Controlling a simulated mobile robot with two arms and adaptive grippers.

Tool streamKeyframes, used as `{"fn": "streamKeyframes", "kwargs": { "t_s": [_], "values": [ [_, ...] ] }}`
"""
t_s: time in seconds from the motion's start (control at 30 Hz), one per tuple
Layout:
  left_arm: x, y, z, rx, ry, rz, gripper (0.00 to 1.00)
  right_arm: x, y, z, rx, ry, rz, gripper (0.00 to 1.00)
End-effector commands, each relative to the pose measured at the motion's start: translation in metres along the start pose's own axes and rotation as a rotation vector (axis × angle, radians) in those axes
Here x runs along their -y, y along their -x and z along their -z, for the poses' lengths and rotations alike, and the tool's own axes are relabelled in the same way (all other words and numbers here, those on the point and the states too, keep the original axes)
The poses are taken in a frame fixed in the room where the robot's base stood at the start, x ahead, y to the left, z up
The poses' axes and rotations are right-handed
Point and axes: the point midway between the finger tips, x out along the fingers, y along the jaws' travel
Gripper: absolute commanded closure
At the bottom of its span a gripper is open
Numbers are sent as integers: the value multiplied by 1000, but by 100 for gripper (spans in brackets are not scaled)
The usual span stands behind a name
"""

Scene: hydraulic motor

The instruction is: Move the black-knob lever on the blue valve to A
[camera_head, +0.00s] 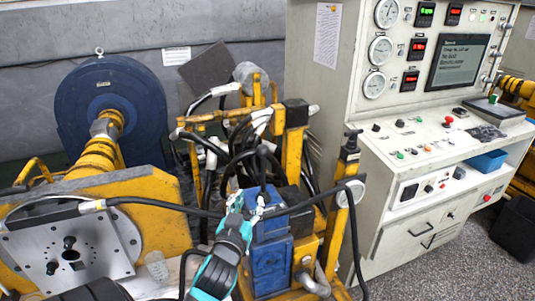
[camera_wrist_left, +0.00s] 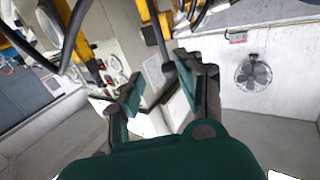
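The blue valve (camera_head: 268,262) stands among yellow frame parts in the lower middle of the head view. A lever with a black knob (camera_head: 262,150) rises above it. My left gripper (camera_head: 246,208) is teal and black and reaches up to the valve's top from the lower left, below the knob. In the left wrist view a black knob on a thin rod (camera_wrist_left: 169,73) shows between the spread fingers of my left gripper (camera_wrist_left: 163,90), closer to the right finger. The fingers are apart and I cannot see them touching it. No A mark is readable. My right gripper is not in view.
Black hoses (camera_head: 160,204) cross in front of and around the valve. A yellow post (camera_head: 343,195) stands just right of it. A white control cabinet (camera_head: 335,95) is farther right, and a big blue round housing (camera_head: 110,110) is at the back left.

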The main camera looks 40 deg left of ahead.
Motion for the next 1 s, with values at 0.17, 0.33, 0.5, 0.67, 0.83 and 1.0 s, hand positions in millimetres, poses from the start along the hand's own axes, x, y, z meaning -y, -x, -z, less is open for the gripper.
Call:
{"fn": "streamKeyframes", "kwargs": {
  "t_s": [0.17,0.33,0.5,0.67,0.83,1.0],
  "values": [
    [3,-14,12,-33,5,5,63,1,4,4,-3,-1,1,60],
    [3,-47,14,-32,5,4,63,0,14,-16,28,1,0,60],
    [4,-85,15,-30,4,5,63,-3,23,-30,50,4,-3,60],
    [4,-120,16,-29,3,6,63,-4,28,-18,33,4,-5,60],
    [4,-150,16,-28,4,5,63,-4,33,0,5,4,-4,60],
    [4,-168,14,-27,5,5,63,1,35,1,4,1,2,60]
  ]
}}
